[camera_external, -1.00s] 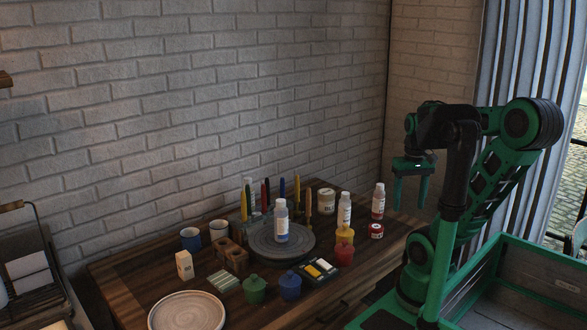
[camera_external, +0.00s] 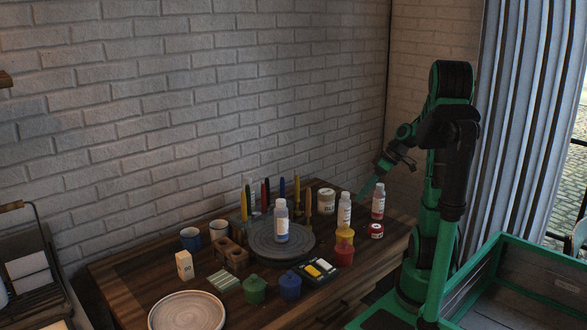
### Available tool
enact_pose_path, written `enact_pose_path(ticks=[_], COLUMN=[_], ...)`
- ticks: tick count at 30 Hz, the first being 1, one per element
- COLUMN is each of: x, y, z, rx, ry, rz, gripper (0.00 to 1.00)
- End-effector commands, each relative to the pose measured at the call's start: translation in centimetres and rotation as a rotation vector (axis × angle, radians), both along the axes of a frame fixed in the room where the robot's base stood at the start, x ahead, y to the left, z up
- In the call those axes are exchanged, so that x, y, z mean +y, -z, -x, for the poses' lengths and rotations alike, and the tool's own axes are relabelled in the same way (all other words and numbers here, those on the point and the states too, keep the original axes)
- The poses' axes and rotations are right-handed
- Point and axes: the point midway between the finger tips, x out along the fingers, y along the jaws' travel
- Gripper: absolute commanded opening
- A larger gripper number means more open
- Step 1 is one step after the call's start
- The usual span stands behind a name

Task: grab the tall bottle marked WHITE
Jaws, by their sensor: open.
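Several tall bottles with white caps stand on the table; their lettering is too small to read. One pale bottle (camera_external: 344,211) stands at the right, behind the yellow pot. A bottle with a red lower part (camera_external: 378,203) stands further right. A bottle with a bluish lower part (camera_external: 282,223) stands on the grey round turntable. Another pale bottle (camera_external: 249,184) is partly hidden behind the brushes. I cannot tell which is marked WHITE. My gripper (camera_external: 367,188) is open and empty, tilted down to the left, above and between the two right-hand bottles in the picture.
The turntable (camera_external: 262,250) fills the table's middle. Upright brushes or tools (camera_external: 297,190) and a white jar (camera_external: 326,201) stand behind. A small red-lidded jar (camera_external: 376,231) sits at right.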

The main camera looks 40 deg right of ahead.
Motion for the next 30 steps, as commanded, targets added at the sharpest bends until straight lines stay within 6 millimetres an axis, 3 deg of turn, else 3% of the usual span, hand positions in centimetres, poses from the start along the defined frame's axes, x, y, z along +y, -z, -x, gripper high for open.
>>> enact_pose_path(ticks=[7,19,30], x=[-2.1,-5.7,-5.2], y=[-1.5,-5.1,3.1], z=[-3.4,-4.9,-4.9], rx=[-0.311,-0.668,-0.653], ry=[-0.112,-0.142,-0.146], rz=[-0.107,-0.165,-0.169], gripper=[0.60,0.60,0.60])
